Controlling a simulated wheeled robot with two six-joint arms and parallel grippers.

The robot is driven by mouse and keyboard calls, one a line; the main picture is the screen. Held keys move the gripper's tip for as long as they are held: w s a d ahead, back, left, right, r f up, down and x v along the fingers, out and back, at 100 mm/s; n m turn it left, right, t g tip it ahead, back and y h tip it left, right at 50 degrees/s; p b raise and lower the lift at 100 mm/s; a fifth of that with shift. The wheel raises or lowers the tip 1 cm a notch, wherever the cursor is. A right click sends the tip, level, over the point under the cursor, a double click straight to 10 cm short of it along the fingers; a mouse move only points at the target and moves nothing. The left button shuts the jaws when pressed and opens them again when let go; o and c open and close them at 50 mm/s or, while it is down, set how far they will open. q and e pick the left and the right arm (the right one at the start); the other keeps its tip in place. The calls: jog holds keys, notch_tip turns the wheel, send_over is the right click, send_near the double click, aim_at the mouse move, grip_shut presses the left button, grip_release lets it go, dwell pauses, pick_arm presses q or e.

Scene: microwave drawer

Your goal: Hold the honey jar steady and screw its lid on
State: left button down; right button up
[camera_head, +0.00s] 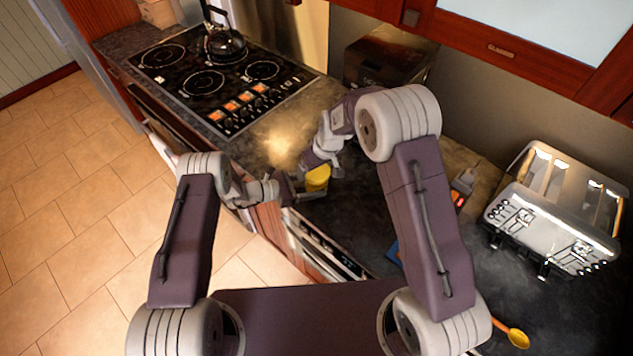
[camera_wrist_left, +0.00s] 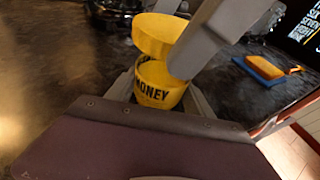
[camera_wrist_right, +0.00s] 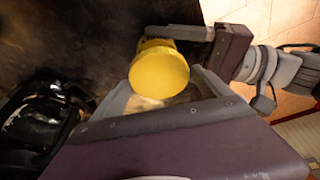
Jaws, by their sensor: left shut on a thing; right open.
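The honey jar (camera_wrist_left: 158,90) is yellow with dark HONEY lettering. My left gripper (camera_head: 311,195) is shut on it above the counter's front edge. The yellow lid (camera_wrist_left: 160,36) is over the jar's top, looking tilted and offset in the left wrist view; I cannot tell whether it is seated. The lid also shows in the head view (camera_head: 318,177) and face-on in the right wrist view (camera_wrist_right: 159,74). My right gripper (camera_wrist_right: 165,88) is open, with its fingers on either side of the lid. Most of the jar is hidden beneath the lid in the right wrist view.
A toaster (camera_head: 555,215) stands on the dark counter at right, with a yellow-headed spoon (camera_head: 517,338) nearer me. A stovetop (camera_head: 205,82) with a kettle (camera_head: 224,45) lies at upper left. A blue and yellow sponge-like block (camera_wrist_left: 265,68) lies on the counter.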

jog(key=c, duration=1.3)
jog(key=m+h, duration=0.1)
jog(key=m, duration=0.3)
jog(key=shift+t, duration=0.3)
jog(key=shift+c, duration=0.3)
jog(key=shift+m, duration=0.4)
jog(key=m+h, duration=0.1)
jog(key=m, duration=0.3)
jog(key=shift+h, duration=0.4)
jog(key=m+g+h, duration=0.1)
jog(key=m, duration=0.4)
jog(key=shift+a+m, duration=0.1)
jog(key=shift+m, duration=0.3)
jog(key=m+h, duration=0.1)
jog(key=m, duration=0.2)
jog(key=shift+m+g, duration=0.3)
jog(key=shift+g, duration=0.1)
jog(key=o, duration=1.4)
jog(key=shift+c, duration=0.2)
